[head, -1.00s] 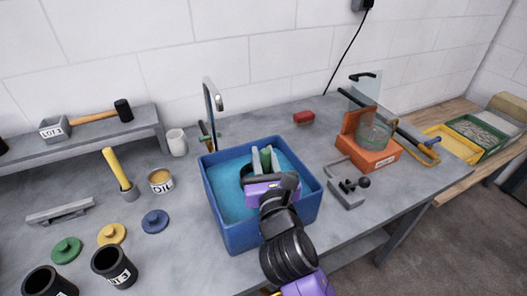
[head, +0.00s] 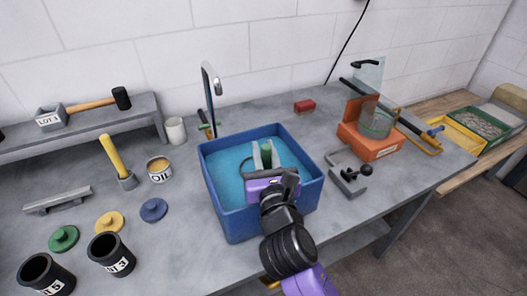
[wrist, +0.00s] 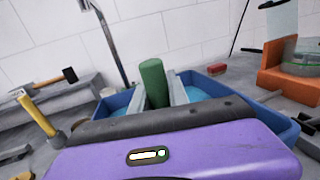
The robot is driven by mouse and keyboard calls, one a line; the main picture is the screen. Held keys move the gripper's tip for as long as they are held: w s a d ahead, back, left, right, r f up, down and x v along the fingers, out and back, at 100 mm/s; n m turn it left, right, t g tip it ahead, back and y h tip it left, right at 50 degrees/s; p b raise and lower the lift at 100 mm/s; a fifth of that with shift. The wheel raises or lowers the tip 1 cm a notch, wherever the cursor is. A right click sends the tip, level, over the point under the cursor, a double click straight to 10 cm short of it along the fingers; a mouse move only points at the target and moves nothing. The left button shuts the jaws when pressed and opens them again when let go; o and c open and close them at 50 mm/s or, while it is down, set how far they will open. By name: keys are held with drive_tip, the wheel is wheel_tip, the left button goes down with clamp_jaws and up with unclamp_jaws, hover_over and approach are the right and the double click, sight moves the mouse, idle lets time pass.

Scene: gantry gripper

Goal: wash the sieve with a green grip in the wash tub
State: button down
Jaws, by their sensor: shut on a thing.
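The blue wash tub (head: 232,217) stands on the grey bench with light blue water in it. My gripper (head: 263,157) is over the water, inside the tub's rim as seen from the head. It is shut on the green grip of the sieve (head: 266,152). In the wrist view the green grip (wrist: 154,82) stands up between the two grey fingers. Only a dark curved edge of the sieve shows left of the fingers in the head view. The rest is hidden by my gripper or the water, and I cannot tell how deep it is.
A tap (head: 209,95) rises behind the tub. A grey clamp (head: 348,175) and an orange block (head: 370,143) with a clear jar lie to the right. An oil tin (head: 159,171), a white cup (head: 175,131) and lidded-pot parts stand to the left.

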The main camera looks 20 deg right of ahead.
drive_tip(key=shift+f+g+p, duration=0.3)
drive_tip(key=shift+f+p, duration=0.4)
drive_tip(key=shift+p, duration=0.1)
drive_tip(key=shift+s+f, duration=0.1)
drive_tip(key=shift+f, duration=0.3)
idle(0.3)
drive_tip(key=shift+r, duration=0.1)
wheel_tip(320, 180, up, 13)
drive_tip(key=p, duration=1)
drive_tip(key=shift+w+r, duration=0.1)
drive_tip(key=shift+w, duration=0.1)
idle(1.0)
